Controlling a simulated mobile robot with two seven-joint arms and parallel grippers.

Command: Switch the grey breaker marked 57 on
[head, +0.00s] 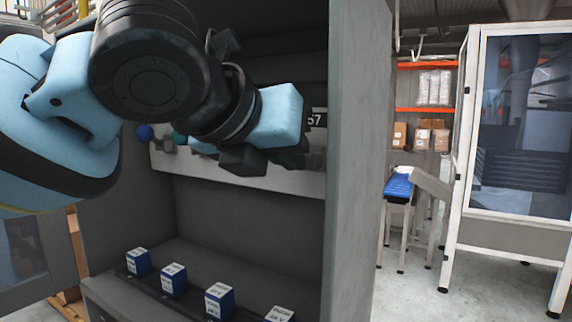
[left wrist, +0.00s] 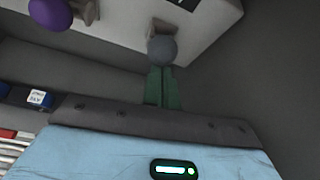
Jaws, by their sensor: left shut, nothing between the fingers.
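The grey breaker (left wrist: 162,49) shows in the left wrist view as a round grey knob on a short mount on a pale panel (left wrist: 118,18). In the head view my gripper and arm hide the knob; the label 57 (head: 316,120) shows just right of the gripper. My left gripper (head: 290,158) is in front of the panel, its dark green fingers partly hidden. In the left wrist view its fingers (left wrist: 162,88) are together and empty, their tips at or close to the grey knob. I cannot tell if they touch. My right gripper is not in view.
A blue knob (head: 145,132) is at the panel's left end; a purple knob (left wrist: 50,13) neighbours the grey one. The grey cabinet wall (head: 350,160) stands close on the right. Blue-and-white boxes (head: 219,300) line the shelf below.

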